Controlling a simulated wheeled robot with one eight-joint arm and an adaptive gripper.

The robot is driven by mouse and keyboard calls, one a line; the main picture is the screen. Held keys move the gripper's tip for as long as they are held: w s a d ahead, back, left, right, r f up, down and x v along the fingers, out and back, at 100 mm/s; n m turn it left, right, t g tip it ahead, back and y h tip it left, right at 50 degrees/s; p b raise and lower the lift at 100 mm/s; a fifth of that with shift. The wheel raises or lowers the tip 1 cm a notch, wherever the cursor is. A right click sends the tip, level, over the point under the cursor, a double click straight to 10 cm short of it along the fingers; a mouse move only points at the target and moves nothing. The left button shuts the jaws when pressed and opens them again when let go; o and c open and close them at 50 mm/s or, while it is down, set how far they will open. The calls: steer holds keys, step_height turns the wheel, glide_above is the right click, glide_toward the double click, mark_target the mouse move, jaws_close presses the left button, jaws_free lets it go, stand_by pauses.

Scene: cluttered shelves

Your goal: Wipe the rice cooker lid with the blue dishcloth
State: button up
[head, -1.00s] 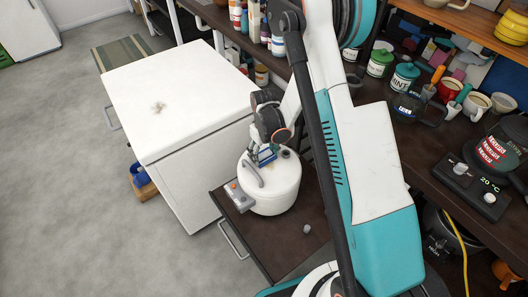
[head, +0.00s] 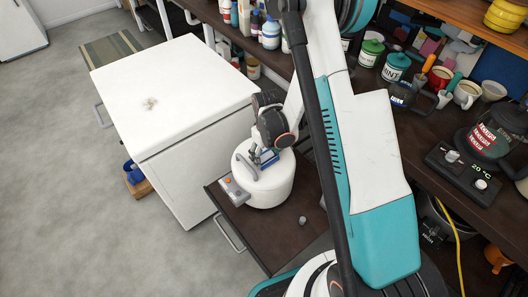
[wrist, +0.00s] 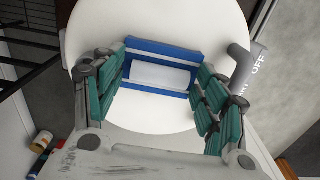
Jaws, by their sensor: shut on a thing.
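The white, round rice cooker (head: 266,192) stands on a dark surface beside the white cabinet. Its pale lid (wrist: 185,25) fills much of the wrist view, with a grey handle part (wrist: 243,65) at the right. My gripper (head: 263,153) is over the lid, pointing down. The blue dishcloth (wrist: 163,48), with a pale middle band, lies between my green-padded fingers, and my gripper (wrist: 160,90) is shut on it. In the head view the cloth (head: 268,157) is low at the lid top; whether it presses on the lid is hard to tell.
A grey control box with buttons (head: 234,190) is at the cooker's left. The white cabinet (head: 170,80) stands close on the left. A small grey knob (head: 302,220) lies on the dark surface. The counter (head: 430,125) at right is crowded with mugs, canisters and a coffee pot.

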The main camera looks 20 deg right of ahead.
steer(key=shift+s+d, duration=0.2)
steer(key=shift+s, duration=0.3)
steer(key=shift+s+d, duration=0.15)
steer(key=shift+s, duration=0.35)
steer(key=shift+w, duration=0.1)
steer(key=shift+w+a, duration=0.35)
steer(key=shift+w, duration=0.75)
steer(key=shift+w+a, duration=0.4)
steer(key=shift+w, duration=0.7)
steer(key=shift+w+a, duration=0.35)
steer(key=shift+w, duration=0.75)
steer(key=shift+r, duration=0.2)
steer(key=shift+r+p, duration=1.85)
steer(key=shift+r, duration=1.55)
